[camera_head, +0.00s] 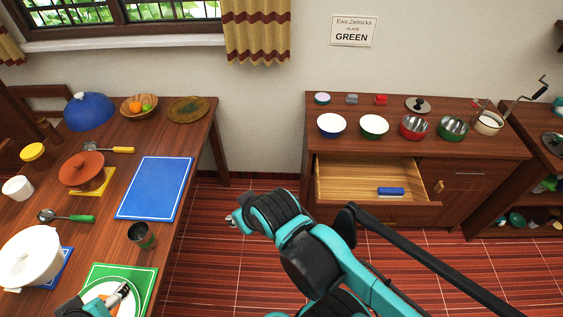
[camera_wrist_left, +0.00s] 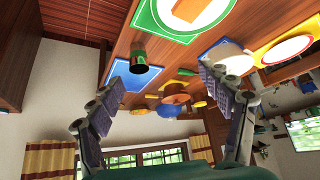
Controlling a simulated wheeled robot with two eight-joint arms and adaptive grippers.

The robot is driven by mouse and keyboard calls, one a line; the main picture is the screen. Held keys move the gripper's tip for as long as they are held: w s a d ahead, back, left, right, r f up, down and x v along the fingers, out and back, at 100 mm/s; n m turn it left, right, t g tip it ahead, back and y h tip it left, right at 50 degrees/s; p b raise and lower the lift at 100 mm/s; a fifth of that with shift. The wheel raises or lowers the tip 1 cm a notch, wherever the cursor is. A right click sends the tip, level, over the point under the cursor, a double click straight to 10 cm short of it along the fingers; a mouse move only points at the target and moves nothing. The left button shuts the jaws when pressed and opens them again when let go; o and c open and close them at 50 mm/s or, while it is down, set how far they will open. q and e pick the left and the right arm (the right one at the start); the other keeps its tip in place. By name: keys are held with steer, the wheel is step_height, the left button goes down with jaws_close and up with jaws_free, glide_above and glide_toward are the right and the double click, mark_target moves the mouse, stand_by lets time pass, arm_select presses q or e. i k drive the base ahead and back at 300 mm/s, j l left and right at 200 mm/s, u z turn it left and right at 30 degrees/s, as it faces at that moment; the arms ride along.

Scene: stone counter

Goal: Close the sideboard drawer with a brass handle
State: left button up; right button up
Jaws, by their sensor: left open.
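The wooden sideboard (camera_head: 410,150) stands against the wall at the right of the head view. Its left drawer (camera_head: 345,180) is pulled out, and a blue-and-white object (camera_head: 391,192) lies inside. A small brass-coloured knob (camera_head: 438,186) shows beside the drawer's right end; I cannot tell whether it belongs to the drawer. No handle shows clearly on the drawer front. My left gripper (camera_head: 122,292) is over the plate on the green mat, far from the drawer; in the left wrist view its fingers (camera_wrist_left: 165,100) are spread and empty. My right gripper (camera_head: 233,220) is left of the drawer, its jaws mostly hidden.
The table at left holds a blue mat (camera_head: 155,188), a dark cup (camera_head: 142,235), a white pot (camera_head: 30,258) and several other dishes. Bowls (camera_head: 414,127) stand on the sideboard top. Open shelves (camera_head: 540,210) are at far right. Red-brown floor lies between table and sideboard.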

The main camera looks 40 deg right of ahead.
mark_target(340, 179)
steer(key=z, duration=2.45)
